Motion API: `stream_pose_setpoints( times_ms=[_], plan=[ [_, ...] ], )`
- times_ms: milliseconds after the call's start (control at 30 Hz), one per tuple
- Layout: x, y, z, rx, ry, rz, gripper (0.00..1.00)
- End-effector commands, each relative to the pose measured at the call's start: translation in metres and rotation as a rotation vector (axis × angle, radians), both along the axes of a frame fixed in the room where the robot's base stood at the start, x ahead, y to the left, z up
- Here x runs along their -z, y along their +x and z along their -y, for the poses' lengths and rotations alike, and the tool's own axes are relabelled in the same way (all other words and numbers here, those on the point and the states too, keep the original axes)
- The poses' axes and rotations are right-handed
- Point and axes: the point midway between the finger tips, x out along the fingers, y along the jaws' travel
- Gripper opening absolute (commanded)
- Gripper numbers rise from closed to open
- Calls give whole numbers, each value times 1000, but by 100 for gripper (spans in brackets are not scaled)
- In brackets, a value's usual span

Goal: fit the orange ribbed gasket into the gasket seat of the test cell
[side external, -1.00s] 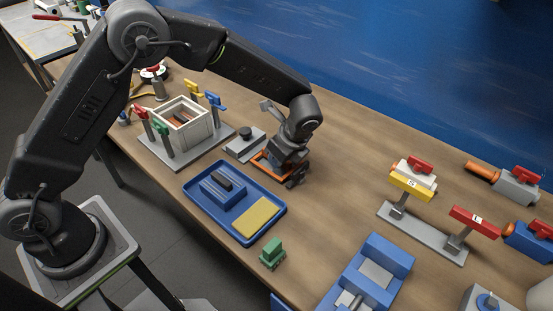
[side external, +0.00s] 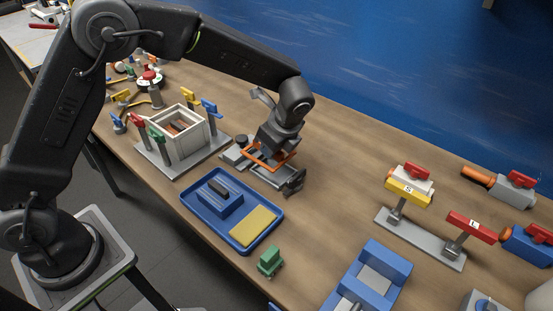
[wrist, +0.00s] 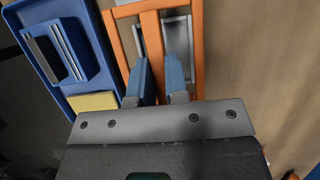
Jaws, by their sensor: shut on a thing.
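My gripper (side external: 272,150) is shut on the orange gasket (side external: 255,162), an open rectangular frame with a middle bar. In the wrist view, my gripper's blue-grey fingers (wrist: 161,80) close around the gasket's middle bar (wrist: 152,35). The gasket is held level above a grey frame-like holder (side external: 270,180), apart from it as far as I can see. The holder also shows through the gasket in the wrist view (wrist: 187,28). An open pale box (side external: 196,138), likely the test cell, stands to the left on a grey base with coloured clamps; its seat is not clearly visible.
A blue tray (side external: 196,216) with a blue block and a yellow pad (side external: 253,226) lies in front. A green block (side external: 270,262) sits near the front edge. A grey stand (side external: 420,238) with coloured clamps is at right. Bare table lies between.

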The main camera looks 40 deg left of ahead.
Motion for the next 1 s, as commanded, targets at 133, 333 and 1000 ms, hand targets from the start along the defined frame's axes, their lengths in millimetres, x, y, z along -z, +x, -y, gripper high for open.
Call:
stream_pose_setpoints(
  times_ms=[133, 333, 1000],
  plan=[
    [-22, -10, -36, -6, 1, 1, 0],
    [-44, -20, -73, -5, 0, 1, 0],
    [-162, -26, -100, -1, 1, 4, 0]
  ],
)
